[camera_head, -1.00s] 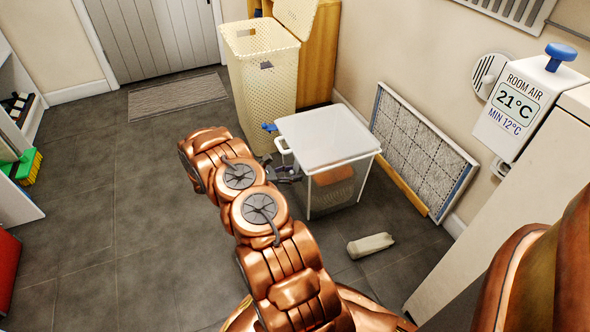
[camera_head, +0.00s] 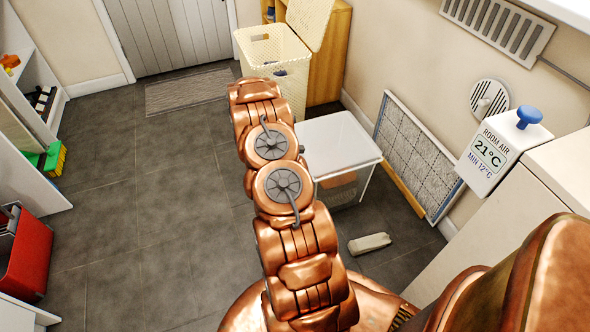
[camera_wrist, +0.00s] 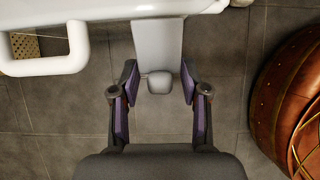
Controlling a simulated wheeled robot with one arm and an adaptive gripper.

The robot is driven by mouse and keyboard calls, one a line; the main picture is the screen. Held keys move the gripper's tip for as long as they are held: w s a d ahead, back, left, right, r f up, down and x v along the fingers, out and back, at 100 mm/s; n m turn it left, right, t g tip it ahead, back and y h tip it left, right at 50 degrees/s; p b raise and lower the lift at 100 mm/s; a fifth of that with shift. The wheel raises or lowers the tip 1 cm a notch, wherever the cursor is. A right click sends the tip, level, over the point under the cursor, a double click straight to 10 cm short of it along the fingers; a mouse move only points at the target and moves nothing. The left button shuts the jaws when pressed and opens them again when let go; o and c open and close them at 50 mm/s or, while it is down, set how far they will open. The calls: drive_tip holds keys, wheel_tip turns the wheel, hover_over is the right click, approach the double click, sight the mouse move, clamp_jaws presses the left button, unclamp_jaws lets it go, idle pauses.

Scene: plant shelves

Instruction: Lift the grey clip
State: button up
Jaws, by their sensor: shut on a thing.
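A pale grey piece, which I take for the grey clip (camera_wrist: 158,42), shows in the wrist view at top centre, with a rounded knob at its lower end. My gripper (camera_wrist: 158,70) has its two purple-padded fingers on either side of it, closed on it. A white rim runs across the top of the wrist view, and the clip's upper end meets it; I cannot tell whether they touch. In the head view my arm hides the gripper and the clip.
A white-topped cart (camera_head: 340,143) stands just right of my arm; its white handle (camera_wrist: 80,45) shows in the wrist view. A cream basket (camera_head: 258,50) stands behind. A pale bottle-like object (camera_head: 369,243) lies on the floor. A red box (camera_head: 28,258) is at left. The left floor is clear.

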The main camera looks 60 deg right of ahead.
drive_tip(key=shift+r+t+y+p, duration=0.6)
drive_tip(key=shift+y+p, duration=0.3)
drive_tip(key=shift+r+t+y+b, duration=0.1)
drive_tip(key=shift+t+y+b, duration=0.4)
drive_tip(key=shift+y+b, duration=0.2)
drive_tip(key=b, duration=0.2)
drive_tip(key=t+y+b, duration=0.1)
drive_tip(key=b, duration=0.1)
drive_tip(key=shift+r+y, duration=0.25)
drive_tip(key=shift+y, duration=0.05)
drive_tip(key=b, duration=0.2)
drive_tip(key=y+b, duration=0.1)
drive_tip(key=b, duration=0.1)
drive_tip(key=shift+d+r+t, duration=0.15)
drive_tip(key=shift+r+t, duration=0.15)
drive_tip(key=shift+t, duration=0.1)
drive_tip(key=r+y+b, duration=0.1)
drive_tip(key=b, duration=0.3)
drive_tip(key=shift+r+t, duration=0.1)
drive_tip(key=shift+t, duration=0.3)
drive_tip(key=shift+s+r, duration=0.1)
drive_tip(key=shift+r, duration=0.05)
drive_tip(key=o, duration=1.2)
drive_tip(key=shift+c, duration=0.2)
